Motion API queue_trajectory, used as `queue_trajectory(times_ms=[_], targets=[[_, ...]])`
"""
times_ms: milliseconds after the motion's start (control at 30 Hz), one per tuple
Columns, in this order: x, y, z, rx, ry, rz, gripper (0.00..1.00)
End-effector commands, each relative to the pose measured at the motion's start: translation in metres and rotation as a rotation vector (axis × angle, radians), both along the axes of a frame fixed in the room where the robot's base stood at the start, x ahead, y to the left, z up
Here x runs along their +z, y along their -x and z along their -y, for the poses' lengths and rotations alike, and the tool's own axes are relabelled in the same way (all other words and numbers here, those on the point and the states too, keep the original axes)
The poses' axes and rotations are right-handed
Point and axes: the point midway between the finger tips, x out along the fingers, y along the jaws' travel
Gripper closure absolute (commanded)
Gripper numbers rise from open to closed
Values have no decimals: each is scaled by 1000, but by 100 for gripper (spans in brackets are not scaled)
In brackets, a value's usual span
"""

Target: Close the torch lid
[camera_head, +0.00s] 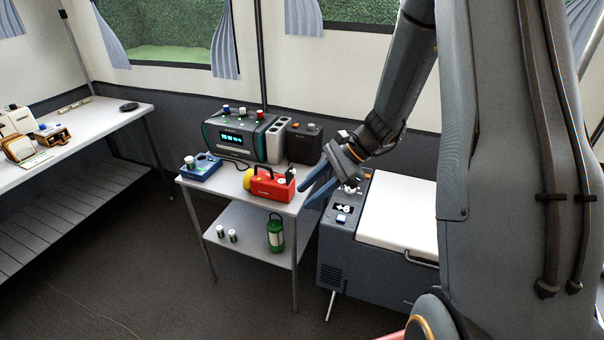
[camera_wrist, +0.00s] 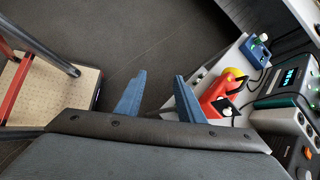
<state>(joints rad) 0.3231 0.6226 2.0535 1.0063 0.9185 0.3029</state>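A red torch (camera_head: 273,184) with a yellow head lies on the small grey table. A dark part and a pale piece show at its right end; I cannot make out clearly how its lid stands. The torch also shows in the wrist view (camera_wrist: 214,96), right of my fingers, with a black piece on it. My gripper (camera_head: 318,184) is just right of the torch and above the table's right edge, apart from the torch. Its two blue fingers stand apart with nothing between them in the wrist view (camera_wrist: 157,98).
Behind the torch stand a teal device (camera_head: 238,138) with a display and a dark box (camera_head: 303,142). A blue charger (camera_head: 201,168) sits left. A green lantern (camera_head: 275,236) is on the lower shelf. A cooler with a white lid (camera_head: 398,212) stands right.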

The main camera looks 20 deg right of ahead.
Motion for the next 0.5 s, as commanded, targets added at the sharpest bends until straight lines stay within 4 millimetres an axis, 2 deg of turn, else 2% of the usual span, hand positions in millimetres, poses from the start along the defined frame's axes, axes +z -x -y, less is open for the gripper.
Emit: queue_trajectory(times_ms=[33,100,200,333,500], targets=[[-11,-22,10,-106,-77,-25,65],[-17,-53,23,-244,-184,-47,65],[-24,-89,44,-402,-314,-61,65],[-29,-119,68,-536,-431,-64,65],[-30,-135,79,-601,-492,-62,65]])
